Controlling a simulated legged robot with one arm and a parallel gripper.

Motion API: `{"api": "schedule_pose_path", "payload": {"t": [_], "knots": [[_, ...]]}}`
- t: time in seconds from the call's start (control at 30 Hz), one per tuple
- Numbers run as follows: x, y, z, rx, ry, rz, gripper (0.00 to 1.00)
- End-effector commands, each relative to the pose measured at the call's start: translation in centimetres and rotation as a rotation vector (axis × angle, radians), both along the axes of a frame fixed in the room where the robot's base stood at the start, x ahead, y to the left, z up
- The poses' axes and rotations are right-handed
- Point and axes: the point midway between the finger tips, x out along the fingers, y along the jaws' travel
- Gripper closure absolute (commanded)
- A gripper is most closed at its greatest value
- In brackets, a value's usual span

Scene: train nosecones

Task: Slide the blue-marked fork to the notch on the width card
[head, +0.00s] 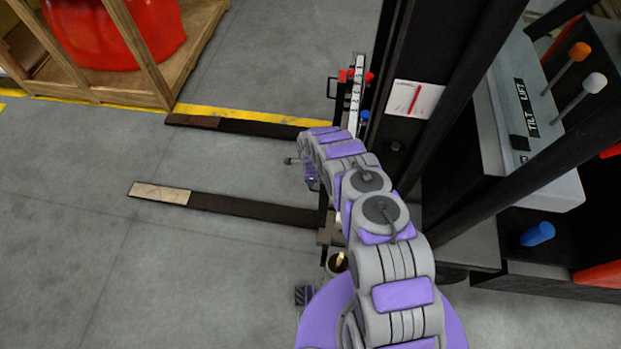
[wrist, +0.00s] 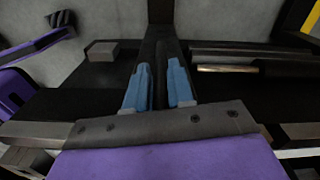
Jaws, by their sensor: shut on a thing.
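Two dark forks stick out leftward from the carriage in the head view. The near fork (head: 250,206) has a pale tip and the far fork (head: 250,127) a brown tip. A blue knob (head: 365,116) sits by the carriage; I cannot tell which fork it marks. The white width card (head: 414,98) with a red line is on the mast. My gripper (head: 311,178) is at the carriage between the forks, partly hidden by my arm. In the wrist view its blue-padded fingers (wrist: 159,88) are shut around a dark bar (wrist: 158,48); which part this is cannot be told.
A marked scale strip (head: 356,85) and red knobs (head: 346,76) stand at the carriage's far end. The black mast (head: 440,60) and lever panel (head: 535,120) are on the right. A wooden crate (head: 150,60) with a red object is back left. Floor left is clear.

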Motion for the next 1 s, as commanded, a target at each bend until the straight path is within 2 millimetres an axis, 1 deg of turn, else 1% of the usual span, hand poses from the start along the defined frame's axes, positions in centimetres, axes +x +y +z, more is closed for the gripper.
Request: {"api": "schedule_pose_path", "payload": {"t": [0.03,0.1,0.47,0.57,0.67,0.8,0.9,1.0], "knots": [[0.2,0.2,0.1,0.002,-0.006,0.001,0.95],[0.3,0.2,0.1,0.002,-0.007,0.002,1.0],[0.3,0.3,0.2,0.004,-0.009,0.003,1.0],[0.0,0.4,0.3,0.004,-0.007,0.004,1.0],[-1.0,0.8,0.5,0.004,-0.007,0.006,1.0],[-3.3,1.1,0.6,0.002,-0.001,0.007,1.0],[-4.6,1.4,0.5,0.002,-0.001,0.006,1.0],[-5.5,1.5,0.4,0.002,-0.003,0.007,1.0]]}}
